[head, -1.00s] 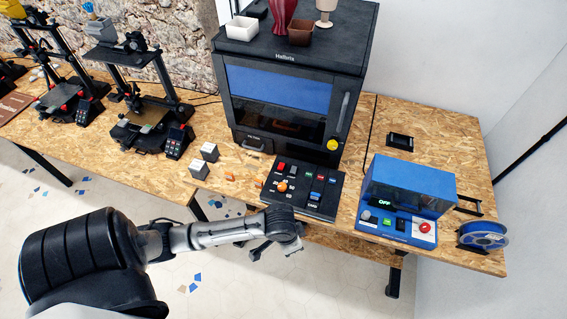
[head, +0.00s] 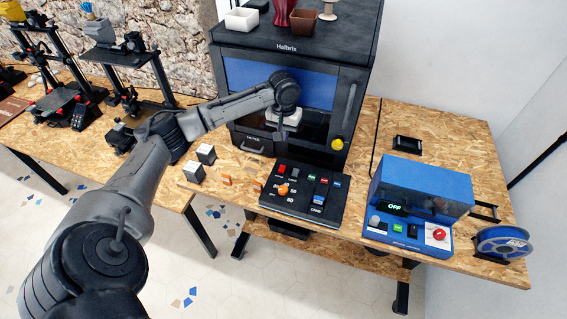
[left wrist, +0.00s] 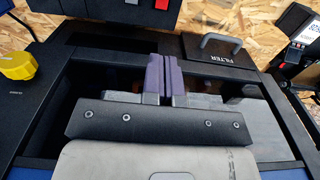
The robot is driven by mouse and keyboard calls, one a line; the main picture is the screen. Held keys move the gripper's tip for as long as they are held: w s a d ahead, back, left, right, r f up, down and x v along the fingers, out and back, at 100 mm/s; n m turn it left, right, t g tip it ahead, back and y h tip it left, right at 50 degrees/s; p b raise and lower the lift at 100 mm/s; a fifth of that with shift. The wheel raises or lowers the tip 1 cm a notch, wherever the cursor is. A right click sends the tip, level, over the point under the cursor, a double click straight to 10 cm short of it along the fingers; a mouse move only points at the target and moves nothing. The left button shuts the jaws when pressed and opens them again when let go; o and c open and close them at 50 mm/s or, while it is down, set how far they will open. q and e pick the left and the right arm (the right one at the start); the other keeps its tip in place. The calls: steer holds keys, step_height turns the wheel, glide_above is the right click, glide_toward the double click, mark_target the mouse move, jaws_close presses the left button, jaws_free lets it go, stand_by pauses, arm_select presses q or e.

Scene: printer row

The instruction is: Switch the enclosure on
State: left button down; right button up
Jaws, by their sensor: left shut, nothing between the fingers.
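The enclosure (head: 350,115) is a tall black cabinet marked Halbrix, with a blue-tinted front window, a yellow knob (head: 337,144) and a filter drawer (head: 255,146) at its lower left. My left gripper (head: 280,137) is shut and empty in front of the window, above and behind the panel. In the left wrist view its closed fingers (left wrist: 164,62) point towards the panel's edge. The yellow knob (left wrist: 18,62) shows there at left. My right gripper is not in view.
A blue box (head: 415,180) with an OFF display and its own buttons stands right of the panel. A blue spool (head: 503,242) is at the table's right end. Small white-topped cubes (head: 206,154) lie left of the panel. Printers (head: 110,50) stand further left.

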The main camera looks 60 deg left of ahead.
mark_target(283, 165)
arm_select(q)
steer(key=shift+a+r, duration=0.1)
steer(key=shift+r, duration=0.05)
step_height(283, 165, down, 12)
steer(key=shift+f+p, duration=0.1)
steer(key=shift+p, duration=0.7)
steer(key=shift+f, duration=0.95)
